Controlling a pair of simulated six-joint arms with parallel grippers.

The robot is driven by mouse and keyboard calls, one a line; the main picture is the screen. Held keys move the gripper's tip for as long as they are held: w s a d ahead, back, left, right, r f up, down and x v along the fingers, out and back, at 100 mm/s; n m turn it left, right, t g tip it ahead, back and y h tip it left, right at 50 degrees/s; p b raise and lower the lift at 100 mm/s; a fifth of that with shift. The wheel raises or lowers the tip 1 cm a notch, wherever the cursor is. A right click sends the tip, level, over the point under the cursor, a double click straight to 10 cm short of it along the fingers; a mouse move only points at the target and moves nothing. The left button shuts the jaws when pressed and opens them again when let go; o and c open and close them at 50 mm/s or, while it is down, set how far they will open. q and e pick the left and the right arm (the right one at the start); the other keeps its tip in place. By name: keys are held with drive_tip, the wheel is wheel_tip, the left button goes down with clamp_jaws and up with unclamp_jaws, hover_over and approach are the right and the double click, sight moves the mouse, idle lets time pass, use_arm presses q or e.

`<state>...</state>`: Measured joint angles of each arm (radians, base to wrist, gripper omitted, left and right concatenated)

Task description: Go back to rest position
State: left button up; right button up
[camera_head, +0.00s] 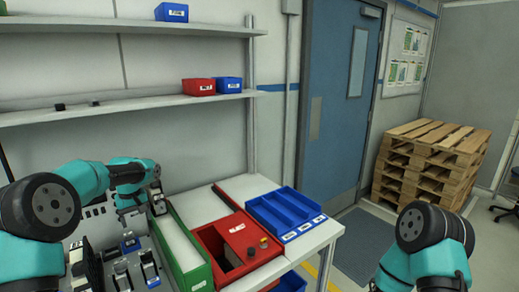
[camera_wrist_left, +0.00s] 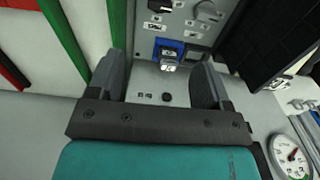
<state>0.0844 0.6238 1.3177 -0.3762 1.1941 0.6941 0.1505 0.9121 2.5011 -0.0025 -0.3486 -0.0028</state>
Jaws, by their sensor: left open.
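My left arm reaches in from the left in the head view, over a workstation panel. My left gripper (camera_head: 157,201) hangs above the panel, beside a green-edged tray. In the left wrist view the left gripper (camera_wrist_left: 162,72) has its two grey fingers spread wide with nothing between them. Beyond the fingers is a grey panel (camera_wrist_left: 150,105) with a blue-framed switch (camera_wrist_left: 168,54) and a dark knob (camera_wrist_left: 208,11). My right arm shows at the lower right of the head view, but its gripper is out of frame.
A green-edged tray (camera_head: 196,272), a red box (camera_head: 215,239) and a blue divided bin (camera_head: 272,226) stand on the white table right of my left gripper. Shelves (camera_head: 130,107) with small bins hang behind. Wooden pallets (camera_head: 430,155) stand at the right, beyond open floor.

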sight(146, 253)
use_arm(q)
wheel_tip(146, 253, down, 16)
drive_tip(key=shift+f, duration=0.1)
drive_tip(key=m, duration=0.4)
drive_tip(key=shift+m, duration=2.7)
